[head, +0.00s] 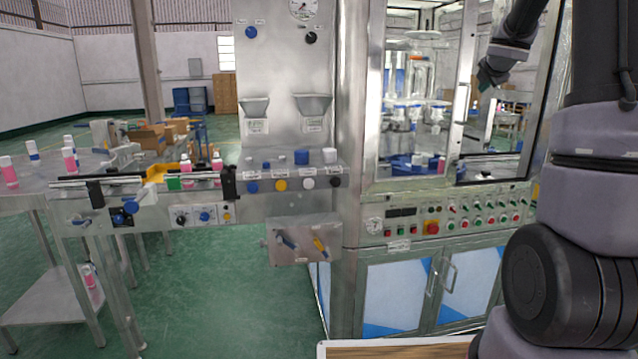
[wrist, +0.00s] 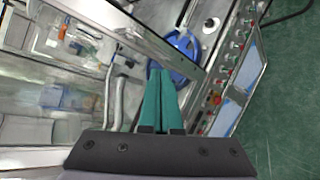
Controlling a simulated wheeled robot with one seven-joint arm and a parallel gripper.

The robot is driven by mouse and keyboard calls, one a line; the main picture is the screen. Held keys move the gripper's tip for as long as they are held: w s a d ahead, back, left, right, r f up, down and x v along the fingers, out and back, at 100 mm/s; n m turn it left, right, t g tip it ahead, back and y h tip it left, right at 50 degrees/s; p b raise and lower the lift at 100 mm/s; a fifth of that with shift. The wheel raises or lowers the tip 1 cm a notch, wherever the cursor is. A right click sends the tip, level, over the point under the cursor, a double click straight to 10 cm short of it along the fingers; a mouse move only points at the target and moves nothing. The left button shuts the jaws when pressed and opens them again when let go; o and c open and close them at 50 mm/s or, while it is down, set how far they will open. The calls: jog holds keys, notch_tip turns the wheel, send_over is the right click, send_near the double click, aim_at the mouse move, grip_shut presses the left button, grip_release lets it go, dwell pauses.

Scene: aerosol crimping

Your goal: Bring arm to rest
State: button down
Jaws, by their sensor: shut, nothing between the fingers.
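My gripper (wrist: 159,72) shows in the wrist view with its two green fingers together and nothing between them. In the head view my gripper (head: 484,84) is at the upper right, in front of the glazed crimping machine (head: 350,200). Its fingertips are small and partly dark there, close to the machine's door frame. My arm rises along the right side of the head view.
The control panel (head: 465,218) with buttons runs below the machine's windows. A blue rotary part (wrist: 184,58) lies beyond my fingers. A conveyor (head: 130,185) with pink bottles stands at left. Green floor (head: 220,300) is clear at centre. A wooden surface (head: 400,350) lies at the bottom.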

jog(key=s+a+r+m+g, duration=0.1)
jog(key=s+a+r+m, duration=0.15)
jog(key=s+m, duration=0.45)
jog(key=s+a+r+m+g, duration=0.1)
jog(key=s+a+r+m, duration=0.1)
jog(key=s+a+m, duration=0.35)
jog(key=s+a+f+m+g+y, duration=0.1)
jog(key=s+a+f+m+y, duration=0.1)
jog(key=s, duration=0.7)
jog(key=s+a+f+m+g+y, duration=0.1)
jog(key=s+a+f+m, duration=0.3)
jog(key=s+a, duration=0.5)
jog(key=s+a+f+m+g+y, duration=0.1)
jog(key=s+a+f+m+y, duration=0.2)
jog(key=s+a+m, duration=0.3)
jog(key=s+m, duration=0.1)
jog(key=s, duration=0.2)
jog(key=shift+s+a, duration=0.15)
jog(key=shift+s, duration=0.25)
jog(key=shift+w, duration=0.15)
